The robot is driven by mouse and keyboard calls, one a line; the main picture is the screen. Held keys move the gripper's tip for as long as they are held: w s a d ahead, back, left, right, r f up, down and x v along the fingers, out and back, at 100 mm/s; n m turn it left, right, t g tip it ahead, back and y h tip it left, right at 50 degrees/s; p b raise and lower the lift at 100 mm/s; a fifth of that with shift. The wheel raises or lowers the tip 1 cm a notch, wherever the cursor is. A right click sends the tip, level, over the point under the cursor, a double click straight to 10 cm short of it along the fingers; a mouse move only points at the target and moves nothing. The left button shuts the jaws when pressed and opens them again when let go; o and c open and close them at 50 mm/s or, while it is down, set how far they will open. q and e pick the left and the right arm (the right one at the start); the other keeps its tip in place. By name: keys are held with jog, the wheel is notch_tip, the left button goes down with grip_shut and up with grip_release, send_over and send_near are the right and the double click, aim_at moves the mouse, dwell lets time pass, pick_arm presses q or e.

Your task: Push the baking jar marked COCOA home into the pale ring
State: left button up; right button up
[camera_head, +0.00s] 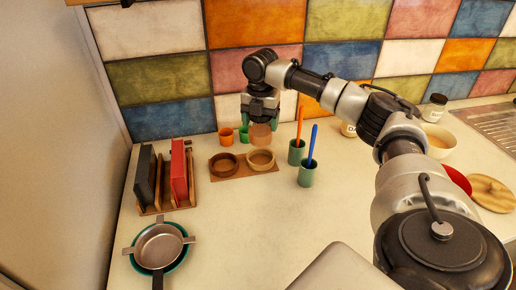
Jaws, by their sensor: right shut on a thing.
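My right gripper (260,124) points down near the back wall, shut on a small brown jar (260,136). No marking is legible on this jar at this size, so I cannot confirm that it reads COCOA. The pale ring (261,166) sits on the right part of a brown wooden board (242,173). The jar is just above and behind the ring in the picture; I cannot tell whether its base touches the ring. A darker ring (223,170) sits on the board's left part. My left gripper is not in view.
An orange cup (226,137) and a green cup (243,134) stand behind the board. Two green cups (297,154) (307,176) with upright utensils stand to its right. A rack (165,207) and pans (158,246) are left.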

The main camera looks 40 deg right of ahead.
aim_at(260, 143)
notch_tip(260, 143, down, 8)
jog(key=shift+f+p, duration=0.1)
jog(key=shift+p, duration=0.4)
jog(key=o, duration=1.1)
notch_tip(260, 143, up, 12)
jog(key=shift+s+r+b, duration=0.1)
jog(key=shift+b, duration=0.5)
